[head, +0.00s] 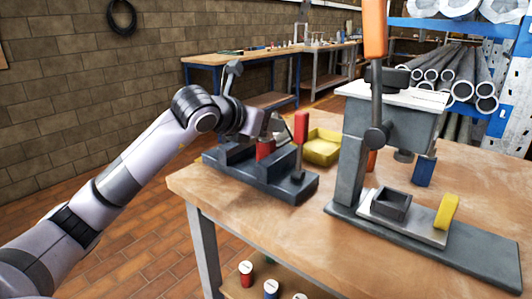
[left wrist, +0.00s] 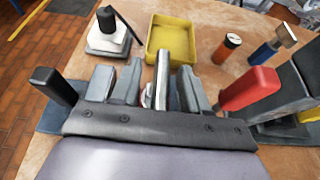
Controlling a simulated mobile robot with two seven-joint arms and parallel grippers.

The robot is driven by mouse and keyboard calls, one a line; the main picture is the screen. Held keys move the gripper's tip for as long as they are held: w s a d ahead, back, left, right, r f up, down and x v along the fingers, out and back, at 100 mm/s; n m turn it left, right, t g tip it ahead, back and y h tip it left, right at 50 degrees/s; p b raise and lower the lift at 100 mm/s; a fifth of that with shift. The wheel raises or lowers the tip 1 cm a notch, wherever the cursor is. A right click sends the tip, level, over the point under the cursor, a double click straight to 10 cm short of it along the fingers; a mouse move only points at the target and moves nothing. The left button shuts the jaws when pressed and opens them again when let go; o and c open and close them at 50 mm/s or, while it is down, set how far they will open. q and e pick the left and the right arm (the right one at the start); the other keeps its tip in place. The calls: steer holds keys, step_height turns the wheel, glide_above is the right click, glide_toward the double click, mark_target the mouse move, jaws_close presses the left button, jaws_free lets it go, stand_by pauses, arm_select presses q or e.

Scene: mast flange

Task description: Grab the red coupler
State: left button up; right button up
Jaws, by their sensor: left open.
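A red cylinder (head: 265,148), which looks like the coupler, stands in the dark grey fixture (head: 290,188) on the workbench. My left gripper (head: 272,126) is open, just above and beside it. My right gripper is not in view.
A yellow tray (head: 322,149) lies behind the fixture. A grey press (head: 387,130) with an orange handle stands to the right. An orange cylinder (left wrist: 228,47) shows in the left wrist view. Small red and blue cylinders sit on the lower shelf (head: 280,271).

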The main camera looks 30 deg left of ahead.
arm_select(q)
jaws_close()
steer(key=shift+d+f, duration=0.1)
steer(key=shift+f, duration=0.15)
stand_by(1.1)
